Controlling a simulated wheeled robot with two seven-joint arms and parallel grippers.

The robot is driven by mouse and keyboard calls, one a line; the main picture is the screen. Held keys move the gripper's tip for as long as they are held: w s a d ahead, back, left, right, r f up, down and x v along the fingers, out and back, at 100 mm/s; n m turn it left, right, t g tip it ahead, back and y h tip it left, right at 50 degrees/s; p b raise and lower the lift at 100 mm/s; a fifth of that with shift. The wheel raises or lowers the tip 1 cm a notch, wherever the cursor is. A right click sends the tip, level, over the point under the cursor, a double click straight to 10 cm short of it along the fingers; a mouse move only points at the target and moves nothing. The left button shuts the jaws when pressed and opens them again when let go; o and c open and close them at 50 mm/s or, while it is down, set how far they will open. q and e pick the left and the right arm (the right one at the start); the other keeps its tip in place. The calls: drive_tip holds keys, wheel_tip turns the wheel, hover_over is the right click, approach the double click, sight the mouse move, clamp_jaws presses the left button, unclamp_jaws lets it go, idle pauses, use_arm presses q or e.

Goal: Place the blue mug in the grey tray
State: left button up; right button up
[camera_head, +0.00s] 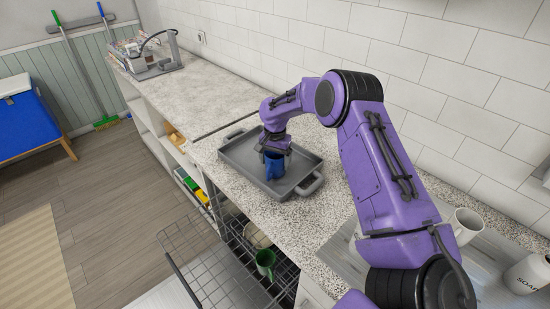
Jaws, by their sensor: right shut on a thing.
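The blue mug (274,167) is upright within the outline of the grey tray (238,157), towards its right end. I cannot tell whether the mug's base touches the tray floor. My right gripper (274,151) is over the mug from above and shut on its upper part, hiding most of the rim. The tray lies on the speckled counter and has a raised rim and a handle at each end. My left gripper is not in view.
A white mug (467,225) and a soap container (528,274) stand at the right. A wire rack (208,262) below the counter holds a green mug (265,262). A tiled wall (290,40) runs behind the counter. The far counter (200,90) is mostly clear.

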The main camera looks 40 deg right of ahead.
drive_tip(key=shift+a, duration=0.1)
drive_tip(key=o, duration=1.1)
wheel_tip(320, 180, up, 12)
drive_tip(key=b, duration=0.3)
drive_tip(key=shift+r, duration=0.1)
